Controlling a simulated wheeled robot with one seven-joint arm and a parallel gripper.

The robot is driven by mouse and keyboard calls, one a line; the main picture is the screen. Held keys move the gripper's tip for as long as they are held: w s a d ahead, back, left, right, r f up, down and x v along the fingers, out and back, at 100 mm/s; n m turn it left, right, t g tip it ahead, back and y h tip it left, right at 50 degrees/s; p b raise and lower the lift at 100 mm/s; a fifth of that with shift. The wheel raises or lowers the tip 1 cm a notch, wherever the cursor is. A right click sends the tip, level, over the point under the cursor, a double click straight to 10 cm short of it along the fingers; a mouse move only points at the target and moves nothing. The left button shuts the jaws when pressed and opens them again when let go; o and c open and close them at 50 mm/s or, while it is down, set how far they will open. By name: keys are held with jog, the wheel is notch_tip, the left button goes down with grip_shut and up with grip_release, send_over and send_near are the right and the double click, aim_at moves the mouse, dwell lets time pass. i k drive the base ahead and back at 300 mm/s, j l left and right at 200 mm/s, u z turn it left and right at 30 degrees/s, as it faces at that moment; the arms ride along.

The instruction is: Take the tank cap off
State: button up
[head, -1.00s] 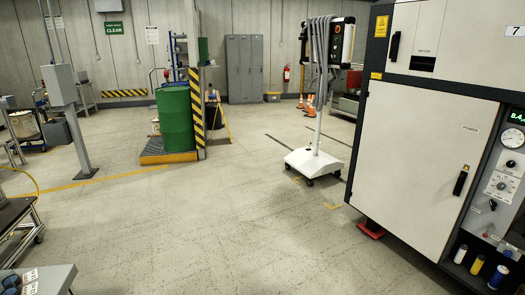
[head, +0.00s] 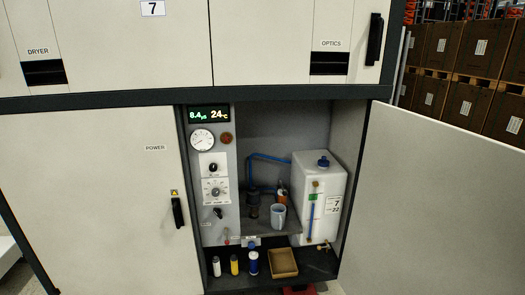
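The white tank (head: 308,203) stands on the right side of an open cabinet bay. Its dark blue cap (head: 323,161) sits on top of the tank. A blue level tube (head: 311,215) and a label reading 7 and 22 are on the tank's front, and a small brass tap (head: 323,246) is near its foot. My gripper is not in view.
The open door (head: 430,190) stands to the right of the bay. A control panel (head: 214,175) is on its left. A cup (head: 278,216) stands left of the tank. Several bottles (head: 253,262) and a cardboard tray (head: 282,263) are on the lower shelf.

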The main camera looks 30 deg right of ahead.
aim_at(323, 162)
jog(key=i+j+z, duration=0.3)
jog(key=z, duration=0.15)
jog(key=i+j+z, duration=0.25)
jog(key=j+z, duration=0.15)
jog(key=i+j+z, duration=0.15)
jog(key=j+z, duration=0.3)
jog(key=i+u, duration=0.35)
jog(key=i+l+u, duration=0.65)
jog(key=i, duration=0.2)
